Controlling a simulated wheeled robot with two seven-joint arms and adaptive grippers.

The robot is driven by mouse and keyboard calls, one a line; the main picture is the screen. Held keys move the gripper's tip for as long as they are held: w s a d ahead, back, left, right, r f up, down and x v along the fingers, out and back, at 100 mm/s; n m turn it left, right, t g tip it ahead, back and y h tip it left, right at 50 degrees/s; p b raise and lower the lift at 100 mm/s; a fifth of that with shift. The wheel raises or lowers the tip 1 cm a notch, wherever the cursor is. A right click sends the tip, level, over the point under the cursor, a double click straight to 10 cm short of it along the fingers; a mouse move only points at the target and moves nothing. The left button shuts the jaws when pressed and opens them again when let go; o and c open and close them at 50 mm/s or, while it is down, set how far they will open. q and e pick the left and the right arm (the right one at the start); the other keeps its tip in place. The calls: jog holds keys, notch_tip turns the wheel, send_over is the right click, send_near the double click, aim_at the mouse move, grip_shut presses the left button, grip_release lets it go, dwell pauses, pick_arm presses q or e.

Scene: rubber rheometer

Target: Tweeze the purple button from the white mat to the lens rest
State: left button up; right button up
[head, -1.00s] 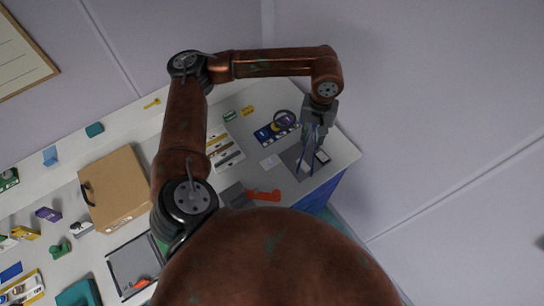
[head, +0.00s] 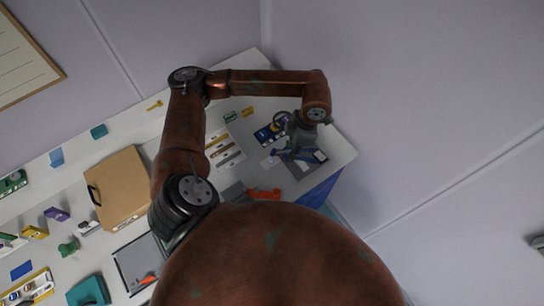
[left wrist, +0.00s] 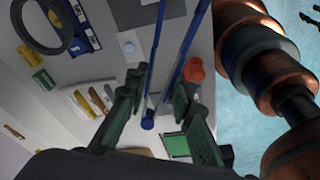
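My left gripper (head: 292,146) is over the right end of the bench, closed around blue tweezers (head: 284,154). In the left wrist view, the tweezers (left wrist: 154,70) pass between the two fingers, with their two prongs spread apart. A small white square (head: 270,162), likely the white mat, lies left of the gripper. It also shows in the left wrist view (left wrist: 130,46) with a greyish round spot on it. I cannot make out a purple button there. A dark ring (head: 281,121), possibly the lens rest, stands behind the gripper. My right gripper is not in view.
A dark grey tray (head: 304,170) is under the gripper. An orange-red tool (head: 264,194) lies in front. A case of strips (head: 223,150) and yellow and green boxes (head: 247,112) are to the left. A brown case (head: 122,187) stands farther left.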

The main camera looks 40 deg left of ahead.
aim_at(272, 155)
pick_arm(q)
jog(key=s+a+n+h, duration=0.1)
jog(key=n, duration=0.4)
jog(key=s+a+f+n+g+h+p, duration=0.1)
jog(key=s+n, duration=0.1)
jog(key=n, duration=0.3)
jog(key=s+a+n+g+h+p, duration=0.1)
jog(key=n, duration=0.3)
jog(key=shift+s+a+f+n+h, duration=0.1)
jog(key=shift+s+f+n+h, duration=0.2)
jog(key=shift+n, duration=0.1)
jog(key=shift+s+a+f+n+h+p, duration=0.1)
jog(key=shift+s+n+h+p, duration=0.15)
jog(key=shift+n, duration=0.3)
jog(key=shift+s+a+n+h+p, duration=0.15)
jog(key=shift+n+h, duration=0.1)
jog(key=shift+n, duration=0.8)
jog(key=shift+f, duration=0.2)
jog(key=shift+f+b, duration=3.3)
jog(key=shift+f, duration=1.55)
jog(key=shift+c, duration=0.2)
grip_shut()
